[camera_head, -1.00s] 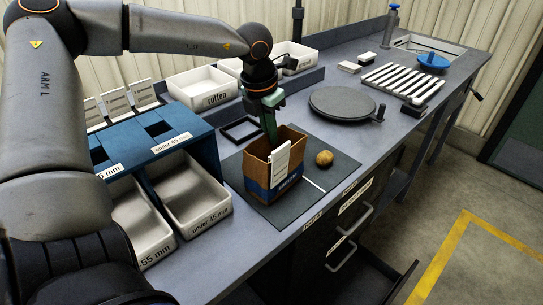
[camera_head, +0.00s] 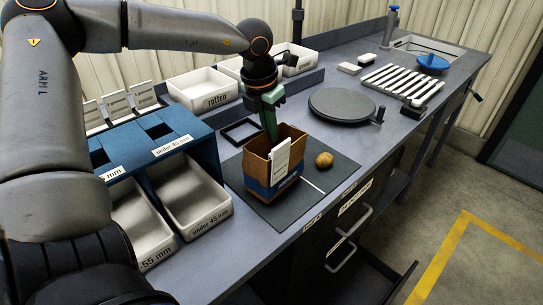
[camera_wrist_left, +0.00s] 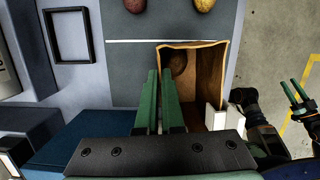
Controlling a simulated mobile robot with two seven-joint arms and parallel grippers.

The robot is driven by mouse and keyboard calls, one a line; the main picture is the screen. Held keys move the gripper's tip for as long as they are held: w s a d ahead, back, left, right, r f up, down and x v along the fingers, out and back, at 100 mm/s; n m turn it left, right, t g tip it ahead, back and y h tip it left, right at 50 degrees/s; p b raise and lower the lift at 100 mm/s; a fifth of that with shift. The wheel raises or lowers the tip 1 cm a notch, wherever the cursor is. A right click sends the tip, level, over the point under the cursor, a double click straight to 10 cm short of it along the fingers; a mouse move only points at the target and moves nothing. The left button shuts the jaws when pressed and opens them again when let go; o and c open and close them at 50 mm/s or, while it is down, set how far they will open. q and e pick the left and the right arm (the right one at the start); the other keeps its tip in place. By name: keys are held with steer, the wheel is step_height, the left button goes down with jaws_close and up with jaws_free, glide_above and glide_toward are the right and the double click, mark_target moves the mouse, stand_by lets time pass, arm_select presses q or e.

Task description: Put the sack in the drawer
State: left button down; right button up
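The sack (camera_head: 258,172) is an open-topped brown paper bag with a blue band and a white card at its side. It stands upright on the dark mat (camera_head: 322,190) on the bench. My left gripper (camera_head: 271,132) points down at its back rim; in the left wrist view its green fingers (camera_wrist_left: 160,75) are close together at the sack's left wall (camera_wrist_left: 210,60). Whether they pinch the wall is unclear. A round brown thing shows inside the sack. Drawers with handles (camera_head: 341,256) are in the bench front, and a low one seems pulled out. My right gripper (camera_wrist_left: 300,92) is open, clear of the sack.
A potato (camera_head: 324,160) lies on the mat right of the sack. A blue sorting stand (camera_head: 165,150) with white trays (camera_head: 190,203) is to the left. A round dark plate (camera_head: 342,104) and a slatted rack (camera_head: 403,79) are farther back. The floor at right is free.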

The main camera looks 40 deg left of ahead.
arm_select(q)
steer(key=shift+r+p, duration=1.35)
steer(key=shift+r, duration=1.55)
